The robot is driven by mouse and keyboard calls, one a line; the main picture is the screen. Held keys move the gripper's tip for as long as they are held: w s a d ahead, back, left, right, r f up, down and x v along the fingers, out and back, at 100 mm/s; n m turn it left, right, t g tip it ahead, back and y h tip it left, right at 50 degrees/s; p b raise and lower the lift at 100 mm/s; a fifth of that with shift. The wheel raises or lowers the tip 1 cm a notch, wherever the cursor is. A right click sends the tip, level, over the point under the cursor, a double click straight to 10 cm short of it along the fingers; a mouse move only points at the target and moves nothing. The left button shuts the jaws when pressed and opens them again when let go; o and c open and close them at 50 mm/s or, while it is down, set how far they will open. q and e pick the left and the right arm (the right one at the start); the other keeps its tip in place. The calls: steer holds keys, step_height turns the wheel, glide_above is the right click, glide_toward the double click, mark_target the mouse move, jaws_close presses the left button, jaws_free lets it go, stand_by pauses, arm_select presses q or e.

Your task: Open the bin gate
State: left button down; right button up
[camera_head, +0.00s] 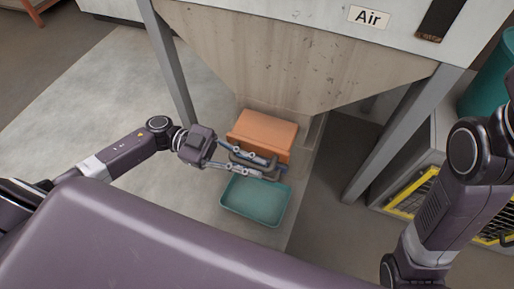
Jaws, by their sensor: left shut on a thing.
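The bin (290,55) is a beige, worn hopper that tapers down at the top middle. At its lower end is an orange gate (265,130) with a grey handle (262,172) on its near side. My left gripper (262,164) reaches in from the left and is shut on the handle. Its fingers hide part of the handle. A teal tray (255,203) sits below and in front of the gate, and looks empty. My right arm shows at the right edge, but its gripper is out of view.
Grey metal legs (405,130) flank the hopper on both sides. A sign reading "Air" (369,17) is on the upper panel. A yellow-edged crate (413,190) and a teal container (488,85) stand at the right. The floor at left is clear.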

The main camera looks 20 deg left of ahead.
arm_select(q)
steer(key=shift+s, duration=0.15)
steer(key=c, duration=2)
jaws_free()
steer(key=shift+o, duration=0.2)
steer(key=shift+a, duration=0.1)
steer(key=a, duration=1.2)
steer(key=shift+w, duration=0.25)
